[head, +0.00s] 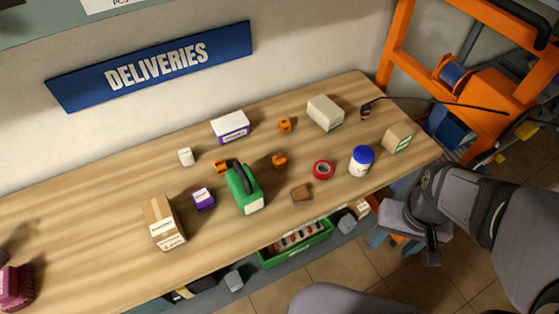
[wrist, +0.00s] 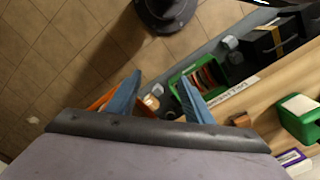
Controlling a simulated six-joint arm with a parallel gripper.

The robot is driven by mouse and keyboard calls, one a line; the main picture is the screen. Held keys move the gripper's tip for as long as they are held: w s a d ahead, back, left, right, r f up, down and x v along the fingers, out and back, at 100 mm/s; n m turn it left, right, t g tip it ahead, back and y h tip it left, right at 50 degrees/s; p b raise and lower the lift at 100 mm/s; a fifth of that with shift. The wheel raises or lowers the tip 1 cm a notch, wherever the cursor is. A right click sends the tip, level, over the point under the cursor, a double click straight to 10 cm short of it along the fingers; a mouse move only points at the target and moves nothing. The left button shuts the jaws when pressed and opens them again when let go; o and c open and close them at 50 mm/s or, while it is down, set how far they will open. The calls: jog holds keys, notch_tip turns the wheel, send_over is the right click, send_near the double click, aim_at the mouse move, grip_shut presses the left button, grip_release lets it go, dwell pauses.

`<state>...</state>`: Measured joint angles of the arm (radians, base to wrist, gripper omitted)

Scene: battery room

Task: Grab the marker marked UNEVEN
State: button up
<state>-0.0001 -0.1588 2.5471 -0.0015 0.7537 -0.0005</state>
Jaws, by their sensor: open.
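No label reading UNEVEN is legible in either view, and I cannot tell which thing is the marker. My gripper (head: 380,237) is off the right front edge of the wooden bench (head: 90,225), empty. In the wrist view its two blue fingers (wrist: 160,100) are spread apart over the tiled floor and the lower shelf. A green bin (head: 297,252) with several small red and whitish items sits on the lower shelf below the bench front; it also shows in the wrist view (wrist: 178,78). Its items are too small to identify.
On the bench stand a green can (head: 243,190), a brown carton (head: 163,224), a purple box (head: 203,199), a white-lidded purple box (head: 231,127), a red tape roll (head: 323,170), a blue-capped jar (head: 361,161) and several small orange pieces. An orange frame (head: 398,40) stands at right.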

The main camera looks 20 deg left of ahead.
jog(key=w+a+n+t+y+b, duration=0.15)
jog(key=w+a+n+t, duration=0.4)
jog(key=w, duration=1.05)
jog(key=w+a+t+y, duration=0.1)
jog(key=a, duration=0.3)
jog(key=a+r+n+t+y, duration=0.1)
jog(key=a+y, duration=0.1)
jog(key=a, duration=0.2)
jog(key=w+a+n+t+y+b, duration=0.1)
jog(key=a, duration=0.3)
jog(key=shift+w+a+r+t, duration=0.3)
jog(key=shift+r+t, duration=0.05)
jog(key=shift+r, duration=0.05)
jog(key=s+a+r+n+y, duration=0.15)
jog(key=a+y, duration=0.25)
jog(key=a, duration=0.4)
send_near(285, 161)
jog(key=shift+n+y, duration=0.35)
jog(key=shift+n, duration=0.05)
jog(key=w+a, duration=0.3)
jog(key=shift+w+f, duration=0.15)
jog(key=shift+f, duration=0.8)
jog(key=shift+w+a, duration=0.1)
